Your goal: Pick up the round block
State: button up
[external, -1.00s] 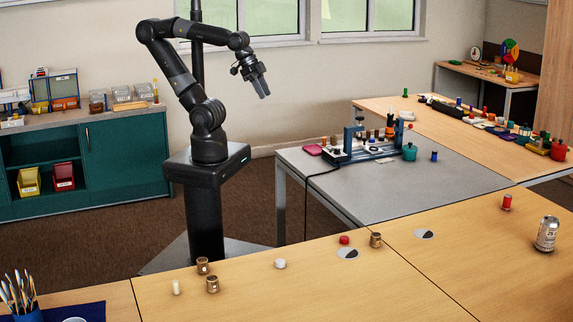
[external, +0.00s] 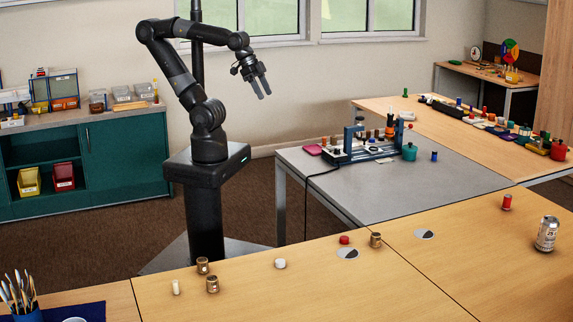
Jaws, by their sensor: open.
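My gripper (external: 263,95) is open and empty. It hangs in the air, pointing down, well above and behind the front wooden table (external: 330,290). On this table are a short white round piece (external: 280,263) and a small red rounded piece (external: 344,239). A slim white cylinder (external: 175,287) stands at the left. I cannot tell which of these is the round block. My gripper touches none of them.
Brass-coloured cylinders (external: 212,284) stand among the pieces, with another (external: 375,240) by the red piece. A can (external: 547,233) stands at the right. A grey table (external: 400,195) behind holds a blue-framed device (external: 360,150). The front table's middle is clear.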

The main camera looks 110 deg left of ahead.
jog(key=w+d+r+m+g, duration=0.2)
jog(key=w+d+m, duration=0.7)
jog(key=w+d, duration=0.2)
jog(key=w+d+f+m, duration=0.2)
jog(key=w+d+m, duration=0.15)
jog(key=d, duration=0.45)
jog(key=w+d+f+m, duration=0.3)
jog(key=d+m, duration=0.2)
jog(key=d, duration=0.4)
jog(key=m+g, duration=0.4)
jog(key=m, duration=1.1)
send_near(202, 260)
jog(key=shift+s+a, duration=0.35)
notch_tip(202, 260, down, 5)
jog(key=shift+f, duration=0.1)
jog(key=shift+w+d+f, duration=0.1)
jog(key=shift+d+f, duration=0.05)
jog(key=shift+f, duration=1.2)
jog(key=shift+w+d+f, duration=0.1)
jog(key=shift+d+f, duration=0.05)
jog(key=shift+f, duration=1.25)
